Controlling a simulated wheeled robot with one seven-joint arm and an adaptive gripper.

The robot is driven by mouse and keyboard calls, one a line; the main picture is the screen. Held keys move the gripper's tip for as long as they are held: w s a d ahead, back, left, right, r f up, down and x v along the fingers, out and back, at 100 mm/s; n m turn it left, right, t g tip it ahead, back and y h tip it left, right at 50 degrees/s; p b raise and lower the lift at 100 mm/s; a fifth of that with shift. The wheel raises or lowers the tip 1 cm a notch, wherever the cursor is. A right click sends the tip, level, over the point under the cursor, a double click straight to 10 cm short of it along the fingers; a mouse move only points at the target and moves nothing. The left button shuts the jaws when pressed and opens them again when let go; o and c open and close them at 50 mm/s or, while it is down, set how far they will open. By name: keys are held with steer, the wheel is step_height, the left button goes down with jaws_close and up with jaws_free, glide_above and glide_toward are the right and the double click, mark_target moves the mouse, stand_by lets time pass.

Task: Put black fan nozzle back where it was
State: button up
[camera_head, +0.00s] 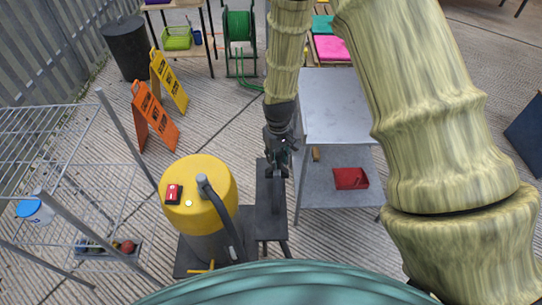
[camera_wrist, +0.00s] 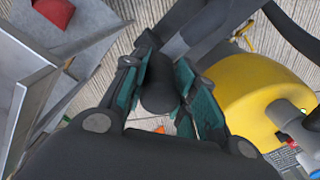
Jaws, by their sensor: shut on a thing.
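My gripper (camera_head: 280,146) points down beside the yellow machine, above a dark stand. In the wrist view its teal-padded fingers are closed on a dark rounded piece, the black fan nozzle (camera_wrist: 160,88). Its far end runs in front of dark grey bars, and I cannot tell whether it touches them. In the head view the nozzle is hardly told apart from my gripper. The yellow machine (camera_head: 197,187) has a red switch and a dark hose, and stands left of the dark stand (camera_head: 270,228). The machine is also at right in the wrist view (camera_wrist: 243,98).
A metal table (camera_head: 335,108) stands close right of my gripper, with a red bin (camera_head: 350,178) on its lower shelf. A wire rack (camera_head: 60,150) is at left. Orange (camera_head: 153,118) and yellow (camera_head: 168,82) floor signs stand behind. Open paving lies between the signs and my gripper.

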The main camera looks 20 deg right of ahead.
steer(key=shift+w+a+f+p, duration=0.3)
steer(key=shift+w+f, duration=0.2)
steer(key=shift+f, duration=0.15)
steer(key=shift+w+a+f+p, duration=0.15)
steer(key=shift+w+f+p, duration=0.2)
steer(key=shift+w+f, duration=0.25)
steer(key=shift+w+a+f+p, duration=0.3)
steer(key=shift+w+f, duration=0.15)
steer(key=shift+f, duration=0.2)
steer(key=shift+f, duration=0.15)
steer(key=o, duration=0.9)
steer(key=shift+o, duration=0.2)
step_height(320, 180, up, 12)
steer(key=b, duration=0.3)
